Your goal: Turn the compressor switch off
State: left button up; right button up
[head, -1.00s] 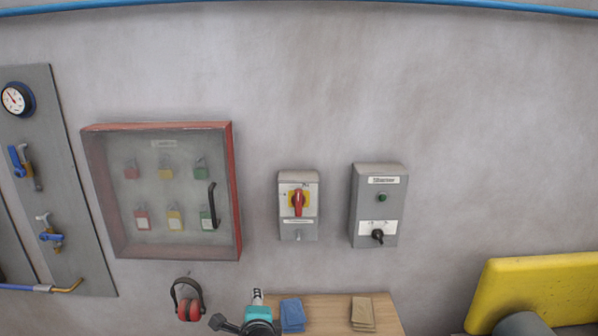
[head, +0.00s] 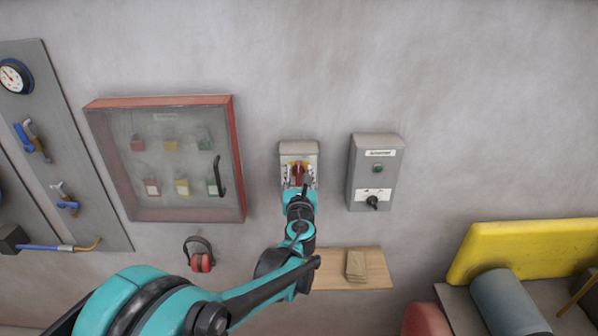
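A grey switch box (head: 299,148) is on the wall with a red rotary handle (head: 298,170) on a yellow plate. The labels are too small to read, so I cannot tell which is the compressor switch. My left gripper (head: 302,184) is in front of the red handle's box and hides its lower part. Whether its fingers touch the handle or are open or shut is unclear. My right gripper is out of view.
A red-framed glazed cabinet (head: 239,165) with padlocks hangs to the left. Ear defenders (head: 201,261) hang below it. A wooden shelf (head: 375,268) with a folded tan cloth (head: 356,265) is under the boxes. A yellow panel (head: 520,248) is at right.

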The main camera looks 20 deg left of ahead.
pick_arm(q)
jog(key=shift+w+a, duration=0.2)
jog(key=shift+w, duration=0.3)
jog(key=shift+s, duration=0.1)
grip_shut()
jog(key=shift+n, duration=0.3)
jog(key=n, duration=0.2)
jog(key=n+b, duration=0.1)
jog(key=n, duration=0.1)
jog(key=shift+s+a, duration=0.1)
jog(key=shift+a, duration=0.3)
jog(key=n, duration=0.1)
jog(key=n+b, duration=0.1)
jog(key=n, duration=0.3)
jog(key=shift+a+f+b, duration=0.3)
jog(key=shift+a, duration=0.05)
jog(key=shift+s+a+f+n+b, duration=0.1)
jog(key=shift+f+n+b, duration=0.15)
jog(key=shift+n, duration=1.1)
jog(key=shift+a+f+n+b, duration=0.15)
jog(key=shift+n+b, duration=0.25)
jog(key=shift+n, duration=1)
jog(key=shift+s+f+n+b, duration=0.1)
jog(key=shift+f+n+b, duration=0.15)
jog(key=shift+n, duration=1.1)
